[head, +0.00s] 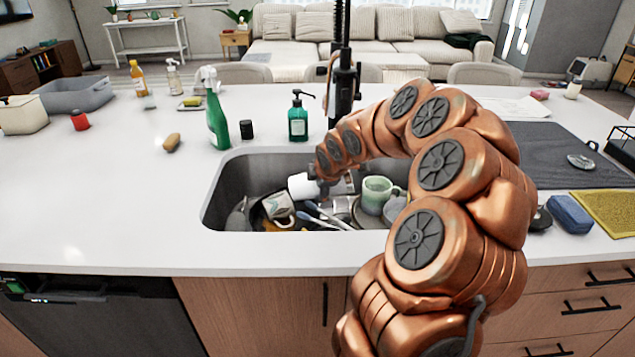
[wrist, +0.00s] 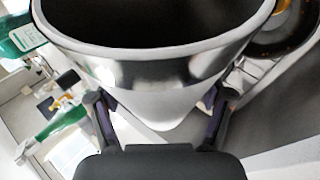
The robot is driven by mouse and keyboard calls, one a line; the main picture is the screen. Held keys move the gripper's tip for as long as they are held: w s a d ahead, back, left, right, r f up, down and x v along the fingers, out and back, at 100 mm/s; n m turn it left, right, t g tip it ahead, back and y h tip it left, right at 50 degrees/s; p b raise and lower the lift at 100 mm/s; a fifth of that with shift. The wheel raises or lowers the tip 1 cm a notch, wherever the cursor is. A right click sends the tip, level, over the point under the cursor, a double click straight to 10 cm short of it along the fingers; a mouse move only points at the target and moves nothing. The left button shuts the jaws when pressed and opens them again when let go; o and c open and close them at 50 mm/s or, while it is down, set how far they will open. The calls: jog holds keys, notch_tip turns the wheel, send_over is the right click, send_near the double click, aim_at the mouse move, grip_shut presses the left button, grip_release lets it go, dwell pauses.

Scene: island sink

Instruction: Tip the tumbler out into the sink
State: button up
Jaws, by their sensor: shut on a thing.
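The tumbler (head: 302,187) is white on the outside and is held tilted well over on its side, above the left part of the sink (head: 232,180). In the wrist view the tumbler (wrist: 150,68) fills the top, with a shiny metallic band, a pale rim and a dark inside. No contents can be made out. My gripper (head: 321,182) is shut on the tumbler, partly hidden by my arm in the head view. In the wrist view the fingers of my gripper (wrist: 158,105) press on both sides of it.
The sink holds a patterned mug (head: 279,205), a green mug (head: 377,193) and other dishes. Behind it stand a soap bottle (head: 298,122), a dark faucet (head: 344,85) and a green spray bottle (head: 216,120). The counter (head: 110,190) left of the sink is mostly clear.

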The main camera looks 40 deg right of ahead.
jog(key=shift+d+r+m+t+y+p, duration=0.1)
jog(key=shift+r+m+t+y+p, duration=0.45)
jog(key=shift+r+p, duration=0.75)
jog(key=shift+s+d+r+t+y+p, duration=0.4)
jog(key=shift+t+y+p, duration=0.4)
jog(key=shift+p, duration=0.55)
jog(key=shift+d+m+b, duration=0.1)
jog(key=shift+m+b, duration=0.15)
jog(key=shift+b, duration=0.05)
jog(key=shift+s+d+r+t+y, duration=0.15)
jog(key=shift+r+t+y, duration=0.1)
jog(key=shift+f+b, duration=0.2)
jog(key=shift+b, duration=0.75)
jog(key=shift+d+b, duration=0.2)
jog(key=shift+b, duration=0.75)
jog(key=shift+r+m+b, duration=0.1)
jog(key=shift+m+b, duration=0.2)
jog(key=shift+b, duration=0.15)
jog(key=shift+s+r+y+b, duration=0.1)
jog(key=shift+y+b, duration=0.2)
jog(key=shift+b, duration=0.65)
